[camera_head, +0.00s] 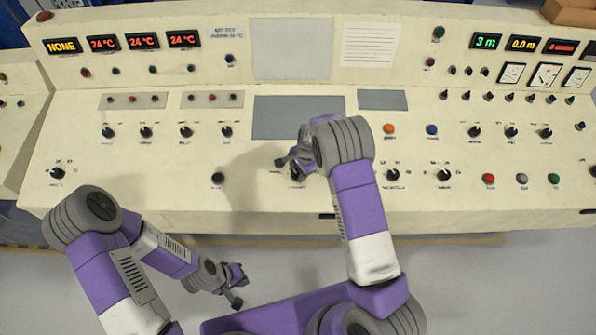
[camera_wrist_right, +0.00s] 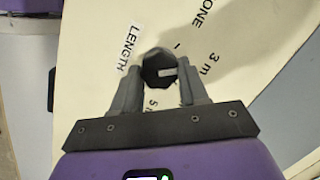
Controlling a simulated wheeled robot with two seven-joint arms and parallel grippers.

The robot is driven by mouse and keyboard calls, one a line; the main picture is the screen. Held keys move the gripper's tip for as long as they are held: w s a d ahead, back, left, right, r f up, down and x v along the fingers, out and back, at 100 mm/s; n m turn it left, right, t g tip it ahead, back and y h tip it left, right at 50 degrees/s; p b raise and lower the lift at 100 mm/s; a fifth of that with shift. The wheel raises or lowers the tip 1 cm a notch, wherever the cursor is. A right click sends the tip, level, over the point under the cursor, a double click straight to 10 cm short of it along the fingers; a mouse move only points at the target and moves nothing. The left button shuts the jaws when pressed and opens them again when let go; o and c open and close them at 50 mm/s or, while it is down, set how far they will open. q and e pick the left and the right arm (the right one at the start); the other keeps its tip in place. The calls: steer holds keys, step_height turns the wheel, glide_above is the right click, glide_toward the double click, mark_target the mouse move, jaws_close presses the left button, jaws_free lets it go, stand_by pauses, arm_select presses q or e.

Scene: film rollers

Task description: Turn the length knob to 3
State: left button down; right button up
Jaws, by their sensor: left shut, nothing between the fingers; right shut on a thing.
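The length knob (camera_wrist_right: 153,66) is dark and many-sided, beside the printed word LENGTH, on the cream panel (camera_wrist_right: 95,25). Its white pointer faces right in the right wrist view, roughly toward the 3 m mark (camera_wrist_right: 210,62). My right gripper (camera_wrist_right: 160,82) is shut on the knob, one finger on each side. In the head view my right gripper (camera_head: 292,163) is at the desk's middle front, and the hand largely hides the knob. A green display (camera_head: 486,42) reads 3 m. My left gripper (camera_head: 236,286) is shut and empty, in front of the console.
Other black knobs stand nearby, one to the left (camera_head: 217,178) and one to the right (camera_head: 393,175). Red, grey and green buttons (camera_head: 521,179) lie further right. The floor (camera_head: 480,285) in front of the console is clear at the right.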

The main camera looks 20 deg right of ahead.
steer(key=shift+m+t, duration=0.3)
steer(key=shift+m, duration=0.7)
steer(key=o, duration=1.1)
steer(key=shift+s, duration=0.1)
steer(key=shift+c, duration=0.2)
steer(key=v, duration=0.7)
steer(key=shift+r+p, duration=0.3)
